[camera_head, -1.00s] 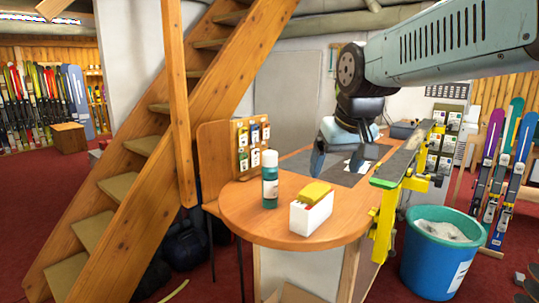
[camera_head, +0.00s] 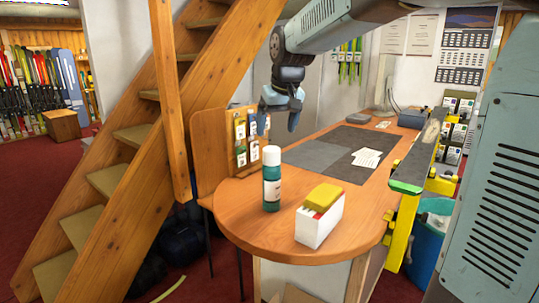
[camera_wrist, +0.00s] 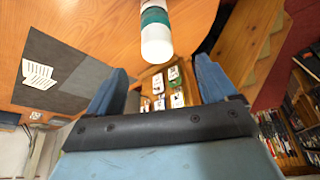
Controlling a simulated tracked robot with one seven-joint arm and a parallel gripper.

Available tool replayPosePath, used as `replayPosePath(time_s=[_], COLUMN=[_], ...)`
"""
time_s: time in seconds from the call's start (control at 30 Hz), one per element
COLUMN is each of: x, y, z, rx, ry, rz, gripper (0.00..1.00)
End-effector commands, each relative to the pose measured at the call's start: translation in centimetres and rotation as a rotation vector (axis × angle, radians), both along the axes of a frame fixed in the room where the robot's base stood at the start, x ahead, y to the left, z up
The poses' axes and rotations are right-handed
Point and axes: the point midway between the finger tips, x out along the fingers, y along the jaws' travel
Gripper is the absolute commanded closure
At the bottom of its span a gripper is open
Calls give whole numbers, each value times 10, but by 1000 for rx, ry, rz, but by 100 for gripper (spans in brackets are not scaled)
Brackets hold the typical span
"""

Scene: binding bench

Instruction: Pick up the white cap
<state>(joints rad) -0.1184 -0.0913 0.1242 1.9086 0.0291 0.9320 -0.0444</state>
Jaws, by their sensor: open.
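The white cap (camera_head: 271,156) sits on top of a teal bottle (camera_head: 271,188) that stands upright on the round end of the wooden bench (camera_head: 240,215). In the wrist view the cap (camera_wrist: 156,42) points toward my gripper (camera_wrist: 160,82), above and between the two blue fingers.
A white box with a yellow block (camera_head: 319,219) stands right of the bottle. A wooden card board (camera_head: 240,140) stands behind it at the bench's left edge. A grey mat (camera_head: 330,150) with papers lies farther back. A ski (camera_head: 415,165) is clamped along the right edge.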

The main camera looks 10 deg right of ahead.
Motion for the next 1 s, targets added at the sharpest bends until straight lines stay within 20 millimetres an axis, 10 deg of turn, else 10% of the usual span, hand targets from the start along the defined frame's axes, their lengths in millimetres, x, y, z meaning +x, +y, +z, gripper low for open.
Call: replayPosePath(time_s=[1.0], x=[43], y=[2], z=[-93], rx=[0], ry=[-1], rz=[-13], gripper=[15])
